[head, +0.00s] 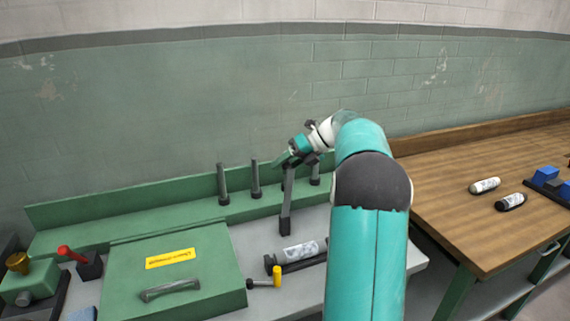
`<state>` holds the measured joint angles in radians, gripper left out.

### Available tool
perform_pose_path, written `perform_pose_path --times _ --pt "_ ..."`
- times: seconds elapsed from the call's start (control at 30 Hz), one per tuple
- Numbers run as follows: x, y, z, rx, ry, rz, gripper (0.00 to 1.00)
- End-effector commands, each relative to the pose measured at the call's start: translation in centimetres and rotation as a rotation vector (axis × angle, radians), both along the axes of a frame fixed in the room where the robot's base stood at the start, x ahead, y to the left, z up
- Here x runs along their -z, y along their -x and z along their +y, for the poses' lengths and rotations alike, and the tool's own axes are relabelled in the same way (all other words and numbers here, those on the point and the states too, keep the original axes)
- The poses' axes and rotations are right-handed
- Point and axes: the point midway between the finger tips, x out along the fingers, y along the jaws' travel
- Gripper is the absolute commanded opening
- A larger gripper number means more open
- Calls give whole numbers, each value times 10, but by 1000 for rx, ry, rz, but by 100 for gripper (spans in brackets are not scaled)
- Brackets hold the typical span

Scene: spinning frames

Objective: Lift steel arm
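A grey steel arm (287,205) stands nearly upright on the grey bench, with a dark block at its lower end. My gripper (287,160) is at its upper end, reached from the right by my teal arm. The gripper overlaps the top of the steel arm in this view. It is too small to tell whether the fingers are open, touching it or shut on it.
Dark posts (223,186) stand along the green back ledge (130,205). A green box (200,265) with a yellow label and handle is at front left. A white roll (300,251) and yellow-handled tool (277,277) lie close by. A wooden table (450,190) is on the right.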

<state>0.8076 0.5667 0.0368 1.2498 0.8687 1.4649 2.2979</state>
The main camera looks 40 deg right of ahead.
Motion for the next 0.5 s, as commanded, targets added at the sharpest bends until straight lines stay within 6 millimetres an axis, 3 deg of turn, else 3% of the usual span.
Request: perform_pose_path --times 0.27,0.5 --pt "-5 1 0 -1 2 -5 45" --pt "-25 17 -19 0 4 -7 45"
